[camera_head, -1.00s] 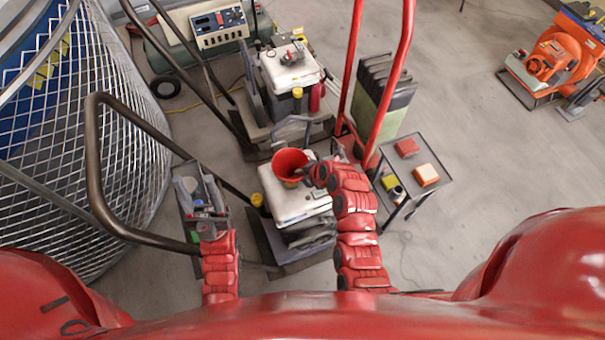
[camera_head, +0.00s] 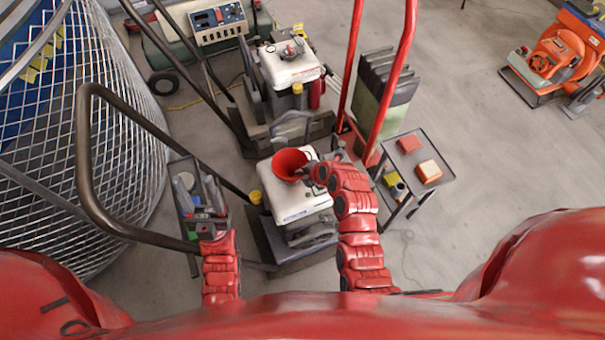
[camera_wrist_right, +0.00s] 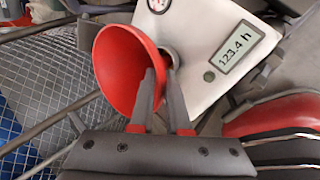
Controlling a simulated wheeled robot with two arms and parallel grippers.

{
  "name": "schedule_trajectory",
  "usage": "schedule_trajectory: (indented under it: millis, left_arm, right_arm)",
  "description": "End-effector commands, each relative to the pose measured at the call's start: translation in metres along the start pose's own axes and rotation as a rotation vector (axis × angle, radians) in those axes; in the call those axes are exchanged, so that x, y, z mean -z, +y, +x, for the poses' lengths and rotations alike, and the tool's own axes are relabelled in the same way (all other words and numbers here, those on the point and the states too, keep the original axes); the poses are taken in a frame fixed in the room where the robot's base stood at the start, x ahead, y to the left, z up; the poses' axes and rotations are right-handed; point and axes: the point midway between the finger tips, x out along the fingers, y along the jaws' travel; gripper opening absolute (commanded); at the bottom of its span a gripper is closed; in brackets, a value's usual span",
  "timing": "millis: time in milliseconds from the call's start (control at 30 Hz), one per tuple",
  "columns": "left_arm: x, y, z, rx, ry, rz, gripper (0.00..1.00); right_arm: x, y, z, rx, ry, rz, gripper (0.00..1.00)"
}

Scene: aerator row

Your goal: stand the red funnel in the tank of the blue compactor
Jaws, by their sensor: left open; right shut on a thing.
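The red funnel (camera_head: 290,164) is in my right gripper (camera_head: 318,174), its wide mouth facing up and tilted in the head view. The right wrist view shows the funnel (camera_wrist_right: 122,72) beside the two closed fingers (camera_wrist_right: 162,92). It is over the white tank (camera_head: 297,200) of the near machine; that tank (camera_wrist_right: 215,45) carries an hour display. A dark round opening (camera_wrist_right: 170,57) shows just behind the fingers. I cannot tell whether the spout is in it. The machine's body looks grey, with no clear blue. My left gripper (camera_head: 213,232) is open at the narrow tool tray.
A yellow cap (camera_head: 255,197) sits at the tank's left. A second white-tanked machine (camera_head: 290,65) stands behind. A tool tray (camera_head: 222,228) is at left, beside a dark handle bar (camera_head: 83,150). A small cart (camera_head: 440,162) stands right; open floor lies beyond it.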

Motion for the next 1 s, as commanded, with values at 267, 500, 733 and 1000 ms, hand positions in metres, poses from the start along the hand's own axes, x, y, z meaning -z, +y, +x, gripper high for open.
schedule_trajectory:
  millis: [267,500,733,1000]
  left_arm:
    - [-0.002,0.001,-0.010,0.000,0.000,0.000,0.50]
    - [-0.003,0.001,-0.017,0.000,0.000,0.000,0.50]
    - [-0.004,0.001,-0.024,0.000,0.000,0.000,0.50]
    - [-0.005,0.002,-0.032,0.000,0.000,0.000,0.50]
  right_arm:
    - [0.000,-0.005,0.008,-0.001,0.000,0.001,0.00]
    - [0.001,-0.009,0.013,-0.001,0.000,0.001,0.00]
    - [0.001,-0.013,0.018,-0.001,0.000,0.000,0.00]
    - [0.001,-0.017,0.024,-0.001,0.000,0.000,0.00]
